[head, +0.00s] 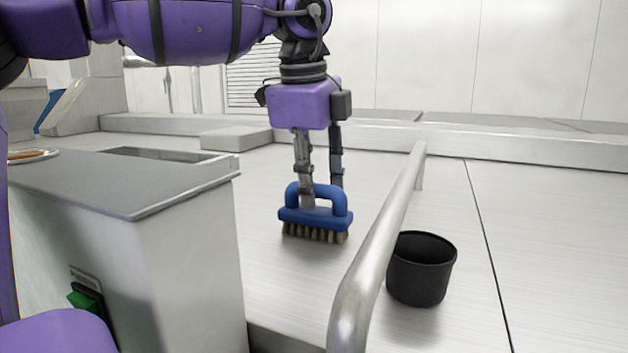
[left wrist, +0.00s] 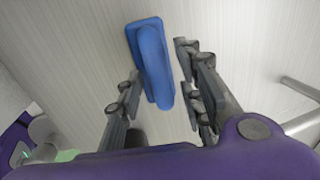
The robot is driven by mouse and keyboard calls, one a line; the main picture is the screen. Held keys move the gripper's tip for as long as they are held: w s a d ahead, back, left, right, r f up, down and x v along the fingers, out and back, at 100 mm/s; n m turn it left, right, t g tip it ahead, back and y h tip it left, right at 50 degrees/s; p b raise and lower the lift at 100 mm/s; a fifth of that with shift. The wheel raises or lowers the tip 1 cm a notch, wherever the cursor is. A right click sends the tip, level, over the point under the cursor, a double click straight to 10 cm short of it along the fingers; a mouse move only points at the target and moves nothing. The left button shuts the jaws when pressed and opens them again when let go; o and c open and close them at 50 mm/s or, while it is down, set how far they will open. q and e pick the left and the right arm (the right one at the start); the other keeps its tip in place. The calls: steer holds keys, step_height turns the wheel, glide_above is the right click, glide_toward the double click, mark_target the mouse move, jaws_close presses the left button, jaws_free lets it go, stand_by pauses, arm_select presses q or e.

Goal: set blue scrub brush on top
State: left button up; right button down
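The blue scrub brush (head: 316,215) has an arched handle and brown bristles. It rests upright, bristles down, on the pale brushed surface, to the right of the grey-topped cabinet. My left gripper (head: 322,194) points straight down over it, with one finger in front of the handle and the other behind. In the left wrist view the brush (left wrist: 152,60) shows between the two spread fingers of my left gripper (left wrist: 158,80), with gaps beside the handle. The gripper is open. My right gripper is not in view.
The cabinet's grey top (head: 130,183) has a bare front part and a plate (head: 33,155) at its far left. A metal rail (head: 378,240) runs just right of the brush. A black bucket (head: 421,270) stands beyond the rail. A low ledge crosses the back.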

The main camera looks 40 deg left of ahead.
arm_select(q)
steer(key=shift+r, duration=0.55)
steer(key=v, duration=1.1)
steer(key=shift+b, duration=0.45)
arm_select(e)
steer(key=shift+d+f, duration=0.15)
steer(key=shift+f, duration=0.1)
arm_select(q)
steer(key=shift+r, duration=0.15)
